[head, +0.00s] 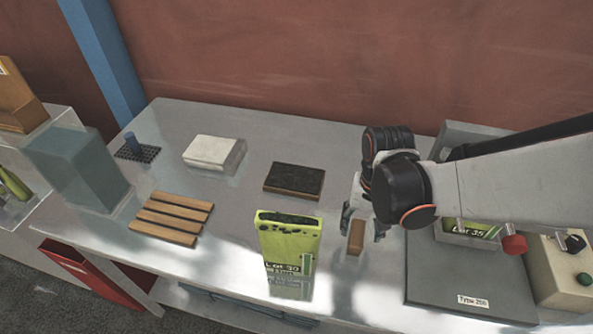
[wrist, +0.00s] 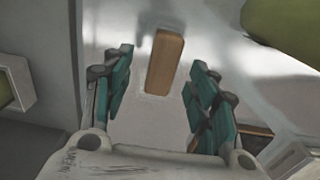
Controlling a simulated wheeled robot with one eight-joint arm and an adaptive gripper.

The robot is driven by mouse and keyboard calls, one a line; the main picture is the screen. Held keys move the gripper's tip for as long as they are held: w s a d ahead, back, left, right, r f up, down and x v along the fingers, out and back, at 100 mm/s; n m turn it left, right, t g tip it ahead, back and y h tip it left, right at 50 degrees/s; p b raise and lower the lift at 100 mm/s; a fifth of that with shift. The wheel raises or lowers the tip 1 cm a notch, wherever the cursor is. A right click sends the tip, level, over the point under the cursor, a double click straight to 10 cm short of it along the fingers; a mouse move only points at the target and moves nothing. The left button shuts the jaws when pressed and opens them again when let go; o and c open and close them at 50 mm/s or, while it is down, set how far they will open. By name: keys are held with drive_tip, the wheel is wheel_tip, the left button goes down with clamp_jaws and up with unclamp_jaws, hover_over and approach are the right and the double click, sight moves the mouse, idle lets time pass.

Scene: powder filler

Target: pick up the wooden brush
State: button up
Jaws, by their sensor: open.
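The wooden brush (head: 356,238) appears as a small brown block on the grey metal table, right of the green Lot 30 box. In the wrist view the brush (wrist: 165,60) shows as a long wooden block, just beyond the fingertips and in line with the gap between them. My gripper (head: 363,224) is open and empty above the table, close over the brush. In the wrist view my gripper (wrist: 160,78) has its teal fingers apart on either side, with nothing between them. Bristles cannot be made out.
The green box (head: 289,241) stands left of the brush. A dark-topped wooden block (head: 294,180), a white block (head: 214,152) and a slatted wooden rack (head: 170,219) lie farther left. A grey machine (head: 465,275) stands close at the right. The table's front edge is clear.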

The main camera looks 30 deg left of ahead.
sight(357, 232)
drive_tip(key=f+b, duration=0.2)
drive_tip(key=f, duration=0.1)
drive_tip(key=a+f+b, duration=0.1)
drive_tip(key=shift+w+f, duration=0.15)
drive_tip(key=shift+f, duration=0.25)
drive_tip(key=shift+d+f, duration=0.1)
drive_tip(key=shift+f, duration=0.15)
drive_tip(key=shift+w+f+b, duration=0.1)
drive_tip(key=shift+f+b, duration=0.1)
drive_tip(key=shift+b, duration=0.2)
drive_tip(key=c, duration=1.2)
